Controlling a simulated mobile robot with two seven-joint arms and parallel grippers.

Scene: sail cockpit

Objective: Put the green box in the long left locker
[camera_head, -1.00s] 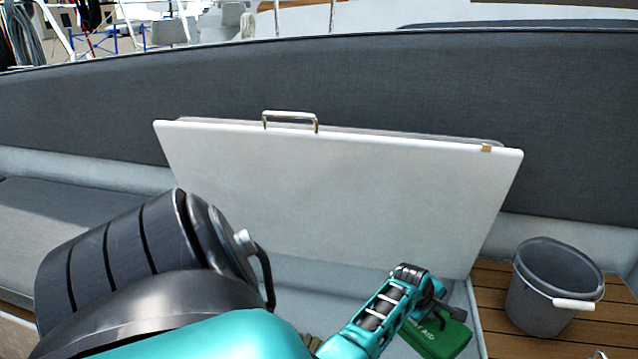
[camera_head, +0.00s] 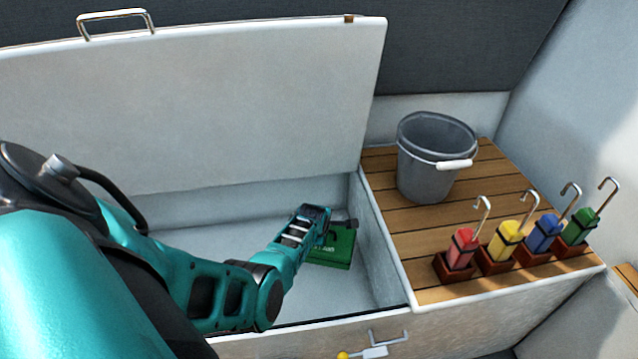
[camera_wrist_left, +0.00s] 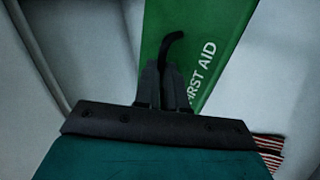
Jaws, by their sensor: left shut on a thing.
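The green box (camera_head: 332,248), marked FIRST AID, is inside the open locker (camera_head: 240,236), near its right inner wall. My left gripper (camera_head: 338,228) reaches down into the locker from the left and is shut on the box's dark handle. In the left wrist view, the closed fingers (camera_wrist_left: 168,84) meet the black handle (camera_wrist_left: 172,42) over the green box (camera_wrist_left: 210,32). I cannot tell whether the box rests on the locker floor. The white lid (camera_head: 200,100) stands raised behind. My right gripper is not in view.
A grey bucket (camera_head: 432,165) and several coloured hooked handles in red-brown holders (camera_head: 497,262) stand on the wooden slats (camera_head: 420,238) right of the locker. A latch (camera_head: 385,343) is on the locker's front. A striped thing (camera_wrist_left: 270,150) shows in the left wrist view.

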